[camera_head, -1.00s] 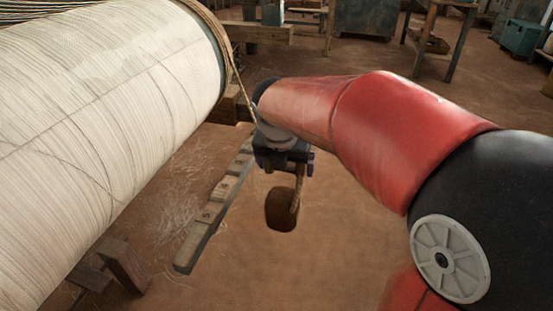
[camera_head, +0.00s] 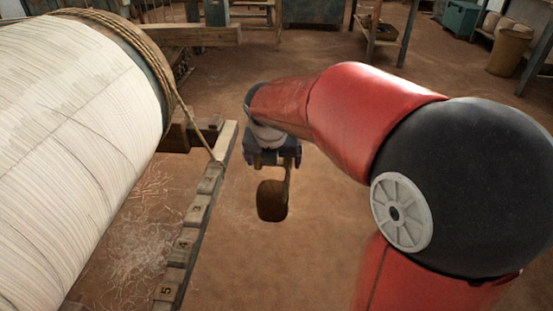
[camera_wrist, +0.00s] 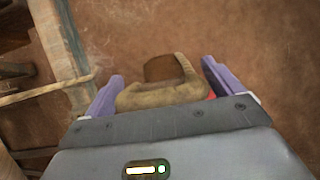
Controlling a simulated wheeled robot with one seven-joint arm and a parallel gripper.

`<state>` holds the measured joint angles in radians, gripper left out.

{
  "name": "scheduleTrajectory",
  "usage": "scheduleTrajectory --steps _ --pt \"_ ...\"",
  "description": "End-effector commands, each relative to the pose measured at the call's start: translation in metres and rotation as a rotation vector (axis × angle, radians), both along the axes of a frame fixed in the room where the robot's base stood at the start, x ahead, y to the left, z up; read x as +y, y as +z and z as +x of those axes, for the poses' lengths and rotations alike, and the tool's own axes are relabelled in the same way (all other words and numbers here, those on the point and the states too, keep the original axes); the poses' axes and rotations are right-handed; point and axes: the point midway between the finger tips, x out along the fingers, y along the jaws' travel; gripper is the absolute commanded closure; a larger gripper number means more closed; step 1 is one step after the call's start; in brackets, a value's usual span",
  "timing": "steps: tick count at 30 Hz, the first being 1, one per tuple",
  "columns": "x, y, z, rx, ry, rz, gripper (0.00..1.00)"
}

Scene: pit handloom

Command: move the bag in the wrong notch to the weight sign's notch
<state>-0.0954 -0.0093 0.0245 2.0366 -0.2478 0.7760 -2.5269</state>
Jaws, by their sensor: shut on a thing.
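A brown bag (camera_head: 272,200) hangs by a tan loop below my gripper (camera_head: 274,162), off the floor. In the wrist view the tan loop sits between the purple fingers of my gripper (camera_wrist: 162,88), with the dark brown bag (camera_wrist: 164,68) beyond it. My gripper is shut on the bag. The notched wooden rail (camera_head: 196,215) lies left of the bag, apart from it, with number marks such as 3, 4 and 5. The rail also shows at the left in the wrist view (camera_wrist: 66,50). I cannot make out a weight sign.
A large cloth-wound roller (camera_head: 70,130) fills the left. A rope (camera_head: 192,125) runs from it down to the rail's upper part. A wooden block (camera_head: 178,138) stands beside the rail. Bare floor (camera_head: 300,255) lies right of the rail. Benches and baskets stand far back.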

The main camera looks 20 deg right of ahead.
Motion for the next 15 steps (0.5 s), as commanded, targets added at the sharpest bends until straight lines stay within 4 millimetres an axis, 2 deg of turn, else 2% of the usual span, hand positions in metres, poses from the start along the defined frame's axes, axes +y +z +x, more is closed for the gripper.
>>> scheduleTrajectory --steps 15 --pt "0.032 -0.001 0.013 -0.007 0.002 0.001 0.79"
